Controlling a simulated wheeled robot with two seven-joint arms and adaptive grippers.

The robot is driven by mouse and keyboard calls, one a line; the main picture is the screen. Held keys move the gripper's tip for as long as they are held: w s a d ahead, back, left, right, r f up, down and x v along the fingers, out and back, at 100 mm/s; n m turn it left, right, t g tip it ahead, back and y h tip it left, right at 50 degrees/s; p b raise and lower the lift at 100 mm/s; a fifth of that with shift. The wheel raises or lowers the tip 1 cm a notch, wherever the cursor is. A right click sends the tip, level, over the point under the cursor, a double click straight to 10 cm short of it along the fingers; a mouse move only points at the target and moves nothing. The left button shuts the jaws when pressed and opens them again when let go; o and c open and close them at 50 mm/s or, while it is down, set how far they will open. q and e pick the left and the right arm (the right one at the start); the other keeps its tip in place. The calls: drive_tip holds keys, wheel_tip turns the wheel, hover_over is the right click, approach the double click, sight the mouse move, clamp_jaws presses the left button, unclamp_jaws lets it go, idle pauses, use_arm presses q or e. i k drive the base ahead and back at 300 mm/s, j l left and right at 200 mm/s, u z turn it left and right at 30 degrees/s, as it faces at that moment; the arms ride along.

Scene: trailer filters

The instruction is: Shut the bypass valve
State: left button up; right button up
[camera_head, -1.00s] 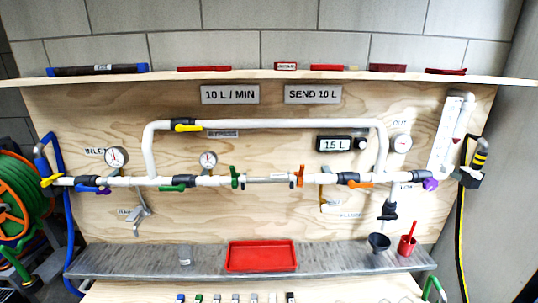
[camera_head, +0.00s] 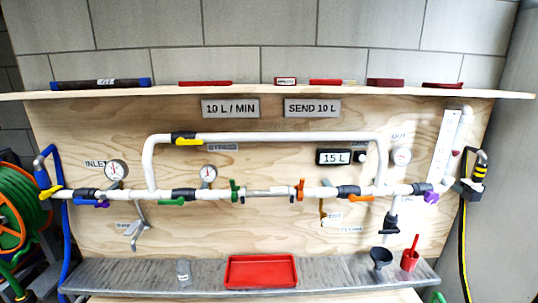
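The bypass valve is a black body with a yellow handle (camera_head: 187,142) on the upper white bypass pipe (camera_head: 280,138), near its left corner. Its handle lies along the pipe, pointing right. The BYPASS label (camera_head: 223,148) is just below the pipe, to the right of the handle. Neither of my grippers shows in the head view.
The main pipe line below carries a green handle (camera_head: 171,201), an orange handle (camera_head: 359,198) and a purple knob (camera_head: 431,197). A hose reel (camera_head: 18,215) stands at left.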

sight(180, 141)
drive_tip(key=i+l+z, duration=0.45)
drive_tip(key=j+u, duration=0.1)
drive_tip(key=u, duration=1.3)
